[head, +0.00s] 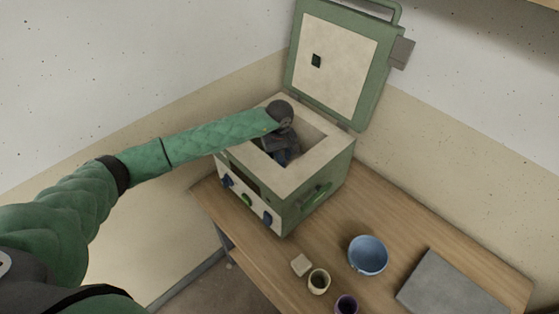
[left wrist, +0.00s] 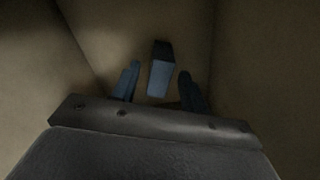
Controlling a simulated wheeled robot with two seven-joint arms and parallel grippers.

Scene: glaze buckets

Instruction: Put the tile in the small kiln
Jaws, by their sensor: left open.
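The small kiln (head: 297,212) is a green box with a cream rim, standing on the wooden table with its lid (head: 338,60) raised. My left gripper (head: 284,157) reaches down into its chamber. In the left wrist view, my left gripper (left wrist: 158,82) has its two blue fingers apart. A blue-grey block (left wrist: 159,72), which looks like the tile, stands between and just beyond the fingertips, with gaps on both sides. The cream chamber walls surround it. The block cannot be made out in the head view, where the gripper and kiln wall hide much of the chamber. My right gripper is out of view.
The chamber walls are close around the gripper.

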